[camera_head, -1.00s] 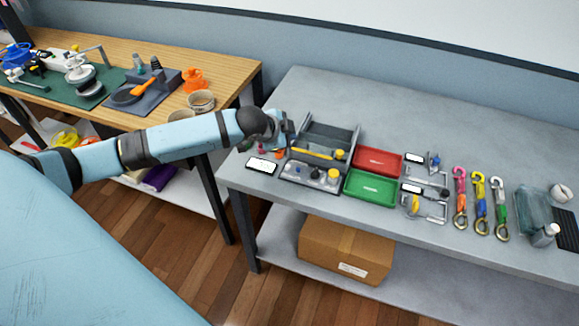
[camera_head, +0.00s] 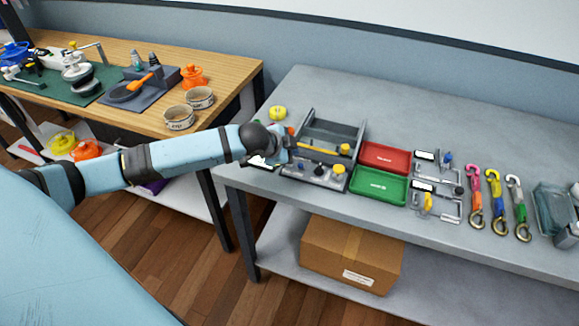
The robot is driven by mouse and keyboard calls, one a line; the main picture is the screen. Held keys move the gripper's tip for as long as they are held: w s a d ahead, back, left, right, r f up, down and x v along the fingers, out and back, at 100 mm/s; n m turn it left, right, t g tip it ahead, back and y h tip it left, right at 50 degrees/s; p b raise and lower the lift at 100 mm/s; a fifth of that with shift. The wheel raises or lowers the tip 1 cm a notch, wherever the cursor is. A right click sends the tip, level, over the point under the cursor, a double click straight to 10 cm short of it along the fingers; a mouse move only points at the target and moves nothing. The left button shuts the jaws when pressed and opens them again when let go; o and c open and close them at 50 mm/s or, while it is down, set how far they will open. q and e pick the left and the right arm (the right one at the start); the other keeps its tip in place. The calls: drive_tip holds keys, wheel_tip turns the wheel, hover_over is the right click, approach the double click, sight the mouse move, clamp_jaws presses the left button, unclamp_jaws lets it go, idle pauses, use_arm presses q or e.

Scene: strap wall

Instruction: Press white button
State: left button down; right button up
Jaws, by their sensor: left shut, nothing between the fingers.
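A grey device (camera_head: 333,133) with a tray-like top stands on the grey bench. Its front panel (camera_head: 318,181) carries a dark knob (camera_head: 319,170) and a yellow knob (camera_head: 340,168). A yellow bar (camera_head: 323,152) lies across it. I cannot make out a white button for certain; the left end of the panel is partly behind my gripper. My left gripper (camera_head: 286,158) is shut and empty, at the left front corner of the device. I cannot tell whether it touches the panel. My right gripper is not in view.
A red tray (camera_head: 384,155) and a green tray (camera_head: 378,187) sit right of the device, then metal fixtures and several hook straps (camera_head: 496,200). A yellow tape roll (camera_head: 278,112) lies behind my gripper. The back of the bench is clear.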

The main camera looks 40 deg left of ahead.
use_arm(q)
drive_tip(key=shift+f, duration=0.25)
idle(0.4)
idle(0.6)
idle(0.7)
drive_tip(key=shift+f, duration=0.15)
drive_tip(key=shift+f, duration=0.3)
